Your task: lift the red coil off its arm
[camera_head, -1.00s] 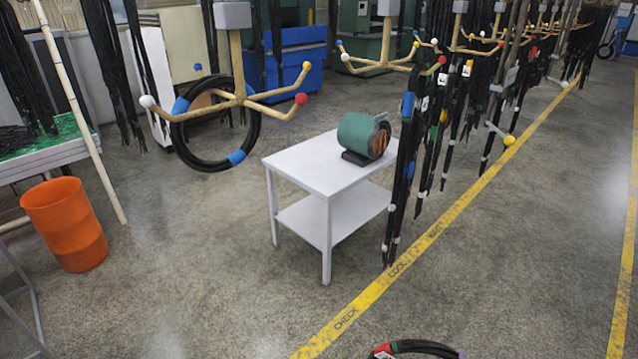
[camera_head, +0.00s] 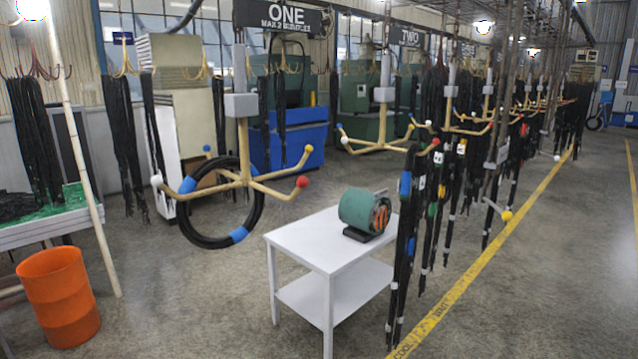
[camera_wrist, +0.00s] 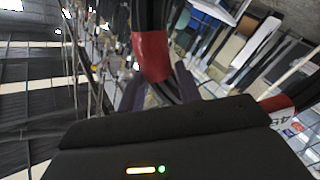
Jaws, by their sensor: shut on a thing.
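The red coil (camera_wrist: 151,55), black hose with red bands, shows close up in the wrist view. My gripper (camera_wrist: 160,84) is shut on it at a red band, with the dark fingers on either side. A second red band (camera_wrist: 276,103) shows at the right beside a white label. No rack arm is seen touching the coil in the wrist view. The head view now shows neither my gripper nor this coil. There, a rack (camera_head: 243,140) has tan arms with white, blue, yellow and red ball tips. A blue-banded black coil (camera_head: 240,234) hangs from it.
A white table (camera_head: 318,243) carries a green motor (camera_head: 363,212). An orange bin (camera_head: 59,298) stands at the left, near a leaning pole (camera_head: 83,165). Straight black hoses (camera_head: 404,240) hang at the right along a yellow floor line (camera_head: 462,280). Grey floor lies open between.

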